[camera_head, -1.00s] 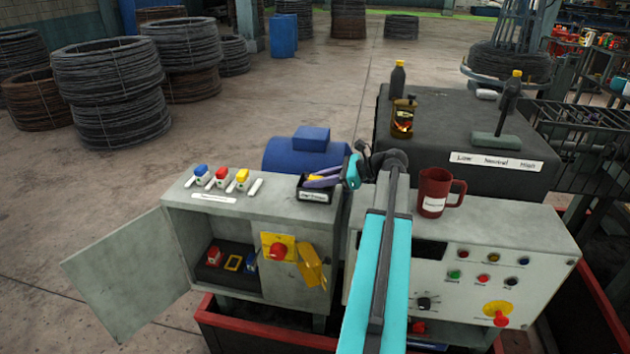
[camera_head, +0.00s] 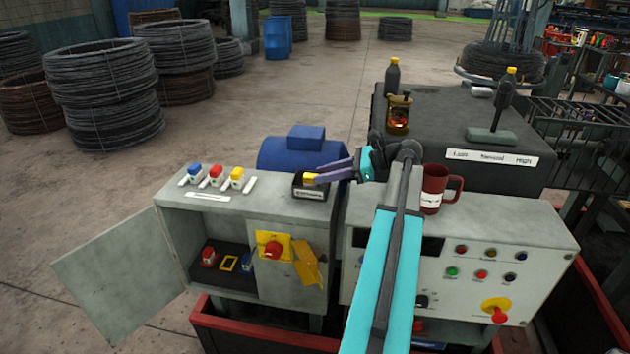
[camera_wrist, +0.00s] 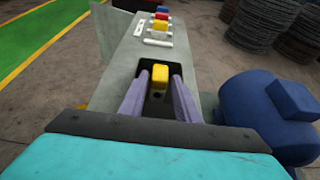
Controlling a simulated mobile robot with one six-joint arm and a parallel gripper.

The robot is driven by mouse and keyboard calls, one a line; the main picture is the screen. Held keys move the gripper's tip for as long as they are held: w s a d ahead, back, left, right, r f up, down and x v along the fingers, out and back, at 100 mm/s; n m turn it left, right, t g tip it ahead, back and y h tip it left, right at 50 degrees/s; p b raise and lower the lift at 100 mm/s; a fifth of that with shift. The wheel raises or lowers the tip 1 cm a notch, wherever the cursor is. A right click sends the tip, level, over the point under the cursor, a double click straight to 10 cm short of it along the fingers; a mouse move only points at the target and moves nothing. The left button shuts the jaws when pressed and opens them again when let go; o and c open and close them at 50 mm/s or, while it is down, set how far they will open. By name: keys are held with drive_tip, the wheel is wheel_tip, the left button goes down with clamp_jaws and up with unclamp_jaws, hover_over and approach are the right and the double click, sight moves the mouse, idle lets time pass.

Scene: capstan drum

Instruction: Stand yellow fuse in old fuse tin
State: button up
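The yellow fuse (camera_head: 309,178) stands upright in the dark old fuse tin (camera_head: 312,194), on top of the grey cabinet near its right edge. In the wrist view the yellow fuse (camera_wrist: 160,76) shows between my two purple fingers, with a gap on each side. My gripper (camera_head: 318,173) is open, its fingertips at or just right of the fuse in the head view. The wrist view shows the dark tin (camera_wrist: 147,65) around the fuse. The fuse's lower part is hidden in the tin.
Blue (camera_head: 195,171), red (camera_head: 215,173) and yellow (camera_head: 237,174) fuses sit in white holders on the cabinet top. A blue motor (camera_head: 290,153) is behind the tin. A red mug (camera_head: 434,186) stands right of my arm. The cabinet door (camera_head: 121,266) hangs open.

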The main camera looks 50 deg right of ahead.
drive_tip(key=b+v, duration=0.2)
drive_tip(key=v, duration=0.5)
drive_tip(key=shift+w+a, duration=0.1)
drive_tip(key=shift+a, duration=0.05)
idle(0.6)
